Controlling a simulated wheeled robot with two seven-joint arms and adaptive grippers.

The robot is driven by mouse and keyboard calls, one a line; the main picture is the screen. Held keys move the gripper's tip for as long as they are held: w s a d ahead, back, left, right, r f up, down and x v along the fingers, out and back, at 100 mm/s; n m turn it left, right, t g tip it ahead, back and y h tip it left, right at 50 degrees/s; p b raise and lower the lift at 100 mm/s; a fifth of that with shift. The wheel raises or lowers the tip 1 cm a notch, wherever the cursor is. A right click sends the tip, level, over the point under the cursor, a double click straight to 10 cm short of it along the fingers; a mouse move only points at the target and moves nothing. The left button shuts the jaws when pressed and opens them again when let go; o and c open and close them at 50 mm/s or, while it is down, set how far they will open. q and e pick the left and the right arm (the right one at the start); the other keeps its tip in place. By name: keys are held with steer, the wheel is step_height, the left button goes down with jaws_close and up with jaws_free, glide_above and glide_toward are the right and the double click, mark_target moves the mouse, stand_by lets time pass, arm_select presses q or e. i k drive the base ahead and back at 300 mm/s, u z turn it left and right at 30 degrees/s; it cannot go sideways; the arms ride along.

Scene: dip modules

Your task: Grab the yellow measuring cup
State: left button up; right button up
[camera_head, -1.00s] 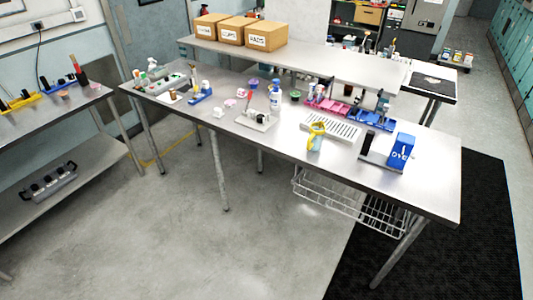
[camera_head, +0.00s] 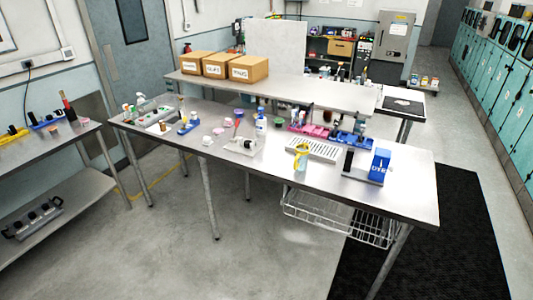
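A yellow measuring cup (camera_head: 301,152) stands on the long steel table (camera_head: 262,180), near its front edge and right of the middle. It is beside the left end of a slotted metal drain plate. It is small at this distance, so its details are hard to make out. Neither of my grippers shows in the head view.
A blue box (camera_head: 380,166) stands near the table's right end, and a blue-labelled bottle (camera_head: 261,124) left of the cup. A wire basket (camera_head: 335,218) hangs below the tabletop. Open floor (camera_head: 170,255) lies before the table; a black mat (camera_head: 450,240) lies at right.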

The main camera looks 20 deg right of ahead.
mark_target(302, 151)
steer(key=u, duration=0.55)
steer(key=i, duration=2.2)
steer(key=z, duration=1.1)
steer(key=i, duration=0.75)
steer(key=z, duration=1)
